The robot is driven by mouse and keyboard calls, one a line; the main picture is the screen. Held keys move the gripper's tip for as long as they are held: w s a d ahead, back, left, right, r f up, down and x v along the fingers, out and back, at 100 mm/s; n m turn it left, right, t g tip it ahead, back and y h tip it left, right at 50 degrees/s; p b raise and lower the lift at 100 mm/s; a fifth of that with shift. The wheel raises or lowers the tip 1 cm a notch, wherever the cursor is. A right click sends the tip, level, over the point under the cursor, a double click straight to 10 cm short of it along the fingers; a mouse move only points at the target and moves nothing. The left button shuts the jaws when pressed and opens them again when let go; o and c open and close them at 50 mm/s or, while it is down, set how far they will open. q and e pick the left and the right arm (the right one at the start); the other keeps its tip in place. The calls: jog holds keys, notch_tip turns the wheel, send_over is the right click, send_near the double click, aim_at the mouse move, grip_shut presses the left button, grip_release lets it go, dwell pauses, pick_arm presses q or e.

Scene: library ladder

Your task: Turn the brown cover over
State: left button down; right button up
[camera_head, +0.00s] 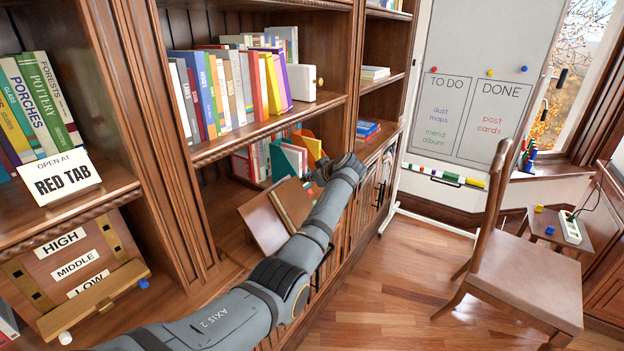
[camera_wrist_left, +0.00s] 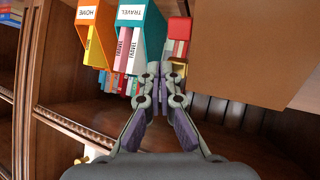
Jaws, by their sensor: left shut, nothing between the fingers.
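A brown cover (camera_head: 264,222) stands tilted on the lower shelf, beside a second brown panel (camera_head: 292,203); they look like two parts of an open book or album, but I cannot tell how they join. In the left wrist view a large flat brown panel (camera_wrist_left: 240,50) fills the upper right; I cannot tell which of the two it is. My left gripper (camera_head: 321,172) is at the end of the arm, just right of the panels, small and partly hidden. In the left wrist view its fingers (camera_wrist_left: 162,72) are together and empty, beside the panel's left edge. My right gripper is out of view.
Teal and orange file boxes (camera_wrist_left: 140,25) stand close beyond the left fingertips. A bookshelf upright (camera_head: 345,60) and a shelf of books (camera_head: 240,85) rise around the arm. A chair (camera_head: 525,280) stands on the right, with open floor (camera_head: 420,270) before it.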

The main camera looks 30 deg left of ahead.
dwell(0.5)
pick_arm(q)
jog(key=shift+s+a+p, duration=0.15)
jog(key=shift+s+p, duration=0.15)
jog(key=shift+p, duration=0.1)
jog(key=shift+s+a+f, duration=0.15)
jog(key=shift+s, duration=0.3)
